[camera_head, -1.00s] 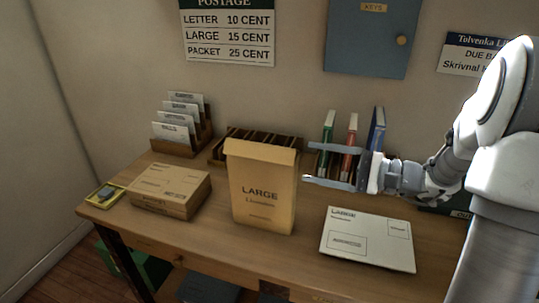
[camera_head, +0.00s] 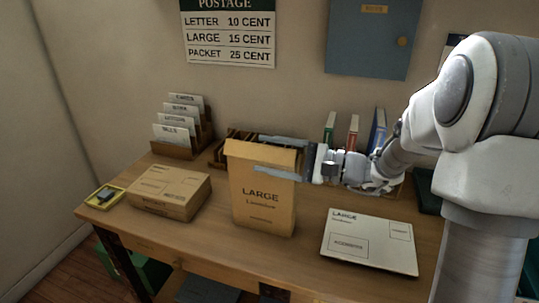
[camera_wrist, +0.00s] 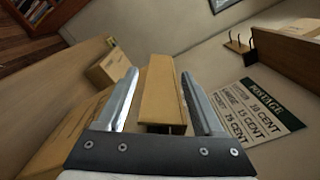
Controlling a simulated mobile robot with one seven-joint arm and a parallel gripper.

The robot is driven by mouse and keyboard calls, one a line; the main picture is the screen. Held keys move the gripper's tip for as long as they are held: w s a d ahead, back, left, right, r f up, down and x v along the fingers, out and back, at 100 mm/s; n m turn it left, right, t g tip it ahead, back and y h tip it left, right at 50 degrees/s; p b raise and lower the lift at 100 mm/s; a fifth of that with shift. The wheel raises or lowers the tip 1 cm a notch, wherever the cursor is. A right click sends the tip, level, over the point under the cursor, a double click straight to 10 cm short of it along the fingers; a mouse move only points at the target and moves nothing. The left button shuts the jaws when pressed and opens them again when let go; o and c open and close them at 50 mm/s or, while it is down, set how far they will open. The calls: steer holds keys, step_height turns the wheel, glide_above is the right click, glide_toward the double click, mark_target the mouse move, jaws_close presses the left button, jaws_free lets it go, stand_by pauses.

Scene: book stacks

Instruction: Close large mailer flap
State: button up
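The large mailer (camera_head: 262,200) is a tan upright envelope marked "LARGE", standing on the table. Its flap (camera_head: 262,152) is the band along its top edge and leans toward the front; in the wrist view the flap (camera_wrist: 162,92) is a long tan strip between the two fingers. My gripper (camera_head: 259,154) is open, with one finger in front of the mailer near the flap and the other behind it. In the wrist view my gripper (camera_wrist: 165,72) has its fingers apart on either side of the flap. I cannot tell whether either finger touches it.
A cardboard packet (camera_head: 170,190) lies left of the mailer, and a flat white mailer (camera_head: 370,242) lies to its right. A letter rack (camera_head: 185,130) and upright books (camera_head: 352,130) stand at the back. A small yellow tray (camera_head: 101,196) sits at the left edge.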

jaws_close()
steer(key=f+n+b, duration=0.1)
steer(key=b, duration=0.2)
steer(key=shift+f, duration=0.1)
steer(key=shift+s+f+n+b, duration=0.1)
steer(key=shift+n+b, duration=0.8)
steer(key=shift+b, duration=0.25)
steer(key=shift+o, duration=0.7)
jaws_free()
steer(key=shift+d, duration=0.1)
steer(key=p+v, duration=0.2)
steer(key=v, duration=1.5)
steer(key=shift+d, duration=0.1)
